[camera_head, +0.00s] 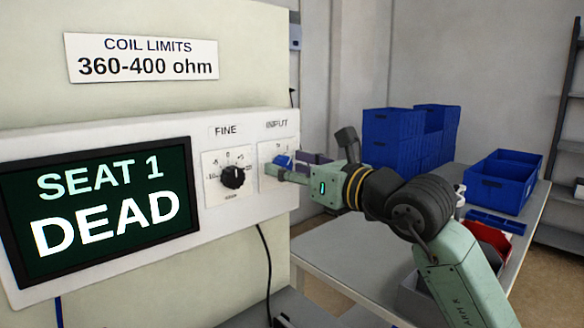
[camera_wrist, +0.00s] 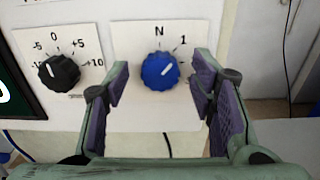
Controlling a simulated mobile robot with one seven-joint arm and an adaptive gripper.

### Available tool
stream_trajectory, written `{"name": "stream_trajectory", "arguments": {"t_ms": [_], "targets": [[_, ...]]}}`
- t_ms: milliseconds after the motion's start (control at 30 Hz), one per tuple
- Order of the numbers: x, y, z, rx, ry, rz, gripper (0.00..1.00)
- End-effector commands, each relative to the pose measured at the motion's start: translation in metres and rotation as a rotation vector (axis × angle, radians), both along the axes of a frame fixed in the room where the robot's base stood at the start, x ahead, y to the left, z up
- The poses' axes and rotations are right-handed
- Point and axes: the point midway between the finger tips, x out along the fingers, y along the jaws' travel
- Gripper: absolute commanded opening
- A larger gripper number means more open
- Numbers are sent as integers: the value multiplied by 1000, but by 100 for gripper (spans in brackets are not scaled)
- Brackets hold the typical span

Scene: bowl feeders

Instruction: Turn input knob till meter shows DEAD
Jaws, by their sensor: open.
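The meter screen (camera_head: 105,208) at the left of the panel reads "SEAT 1 DEAD". The blue input knob (camera_wrist: 160,70) sits on a white dial plate under the INPUT label (camera_head: 277,125). Its white pointer line tilts up and to the right, between N and 1. In the head view the knob (camera_head: 283,161) is partly hidden by my gripper. My gripper (camera_wrist: 162,92) is open, its purple-padded fingers on either side of the knob and apart from it in the wrist view. Nothing is held.
The black FINE knob (camera_head: 233,177) is just left of the input knob. A "COIL LIMITS 360-400 ohm" sign (camera_head: 141,57) is above. Blue bins (camera_head: 392,138) and a blue crate (camera_head: 502,181) stand on the table (camera_head: 340,262) at right. A black cable hangs below the panel.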

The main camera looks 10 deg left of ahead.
Motion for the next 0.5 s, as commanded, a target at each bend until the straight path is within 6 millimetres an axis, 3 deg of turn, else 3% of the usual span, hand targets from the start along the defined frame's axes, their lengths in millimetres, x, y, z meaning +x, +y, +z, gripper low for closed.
{"name": "stream_trajectory", "arguments": {"t_ms": [267, 500], "targets": [[-3, -6, 0, 1, -1, -2, 51], [-26, -42, 0, 3, -1, -5, 51]]}}
